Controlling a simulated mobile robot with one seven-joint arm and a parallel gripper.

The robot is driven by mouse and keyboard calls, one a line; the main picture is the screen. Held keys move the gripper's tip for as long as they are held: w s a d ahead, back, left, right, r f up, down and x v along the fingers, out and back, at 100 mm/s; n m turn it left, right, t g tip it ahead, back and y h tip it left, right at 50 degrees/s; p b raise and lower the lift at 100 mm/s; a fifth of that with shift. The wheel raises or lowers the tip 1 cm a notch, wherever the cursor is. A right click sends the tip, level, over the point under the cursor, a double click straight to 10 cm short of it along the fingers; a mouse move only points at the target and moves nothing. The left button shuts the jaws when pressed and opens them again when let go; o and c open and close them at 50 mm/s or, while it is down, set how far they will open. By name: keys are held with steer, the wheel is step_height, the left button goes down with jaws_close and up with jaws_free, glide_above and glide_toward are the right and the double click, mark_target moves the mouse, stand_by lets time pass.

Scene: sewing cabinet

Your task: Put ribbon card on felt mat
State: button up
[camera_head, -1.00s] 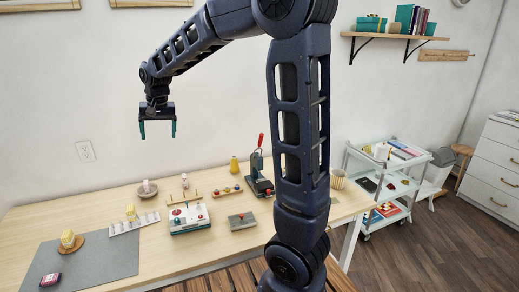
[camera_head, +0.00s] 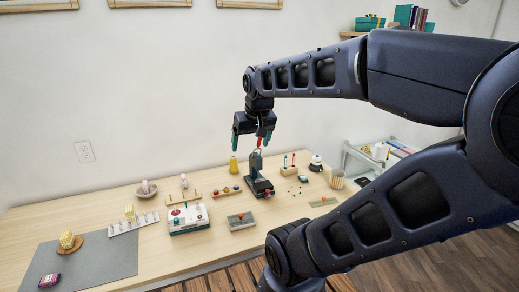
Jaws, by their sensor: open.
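The grey felt mat (camera_head: 108,262) lies flat at the front left of the wooden table. I cannot tell for sure which thing is the ribbon card. A small dark red item (camera_head: 49,281) lies on the mat near its front left. Flat grey-green pieces with orange tops lie at the table's middle (camera_head: 241,221) and farther right (camera_head: 323,202). My gripper (camera_head: 251,145) points down, open with nothing between its fingers, in front of the wall and above the back of the table. It is well to the right of the mat.
A dark press with a red handle (camera_head: 257,182) stands below my gripper. A yellow bottle (camera_head: 234,168), a white-and-green box (camera_head: 187,218) and a white peg rack (camera_head: 138,224) stand left of it. A basket (camera_head: 336,179) stands right.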

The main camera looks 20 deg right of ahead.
steer(key=s, duration=0.1)
steer(key=s+d+f, duration=0.1)
steer(key=s, duration=0.1)
steer(key=shift+d+f, duration=0.2)
steer(key=shift+d, duration=0.1)
